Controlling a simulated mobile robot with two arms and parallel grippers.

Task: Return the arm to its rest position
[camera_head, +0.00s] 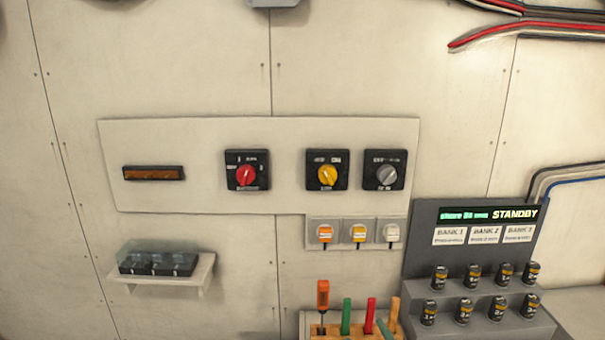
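Neither of my arms nor grippers shows in the head view. A pale wall panel (210,190) carries three rotary switches: one with a red knob (247,175), one with a yellow knob (327,174) and one with a grey knob (386,175). A dark strip with an amber face (153,173) sits at the panel's left end.
Below the panel are an orange, a yellow and a white plug (391,233). A small shelf (203,272) holds dark boxes under a clear cover. A rack with colored handles (310,325) and a grey stepped stand (485,308) with several cylinders stand lower right. Cables (540,24) run above.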

